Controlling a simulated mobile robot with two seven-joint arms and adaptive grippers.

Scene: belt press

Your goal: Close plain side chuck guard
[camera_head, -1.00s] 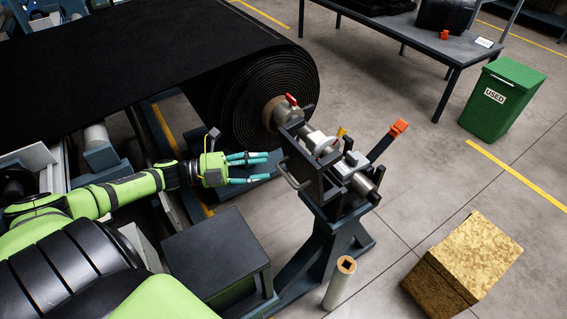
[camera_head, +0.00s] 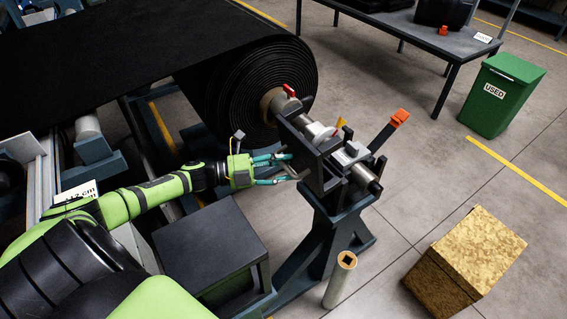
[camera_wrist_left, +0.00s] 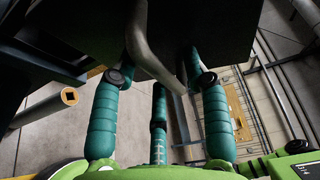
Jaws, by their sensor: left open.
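The dark chuck guard (camera_head: 299,140), with a grey bar handle on its near left side, sits at the chuck on the stand (camera_head: 329,225) at the end of the roll. My left gripper (camera_head: 287,168) comes in from the left with its teal fingers open at the handle. In the left wrist view the curved grey handle (camera_wrist_left: 150,55) runs between my spread fingers, below the dark guard (camera_wrist_left: 215,25). The fingers are not closed on it. Whether any finger touches the handle I cannot tell. My right gripper is not in view.
The black belt roll (camera_head: 245,85) is just behind the gripper. A dark box (camera_head: 210,245) is below my forearm, and a pale tube (camera_head: 338,282) stands in front of the stand. An orange-tipped lever (camera_head: 390,130) rises at right. Open floor lies beyond.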

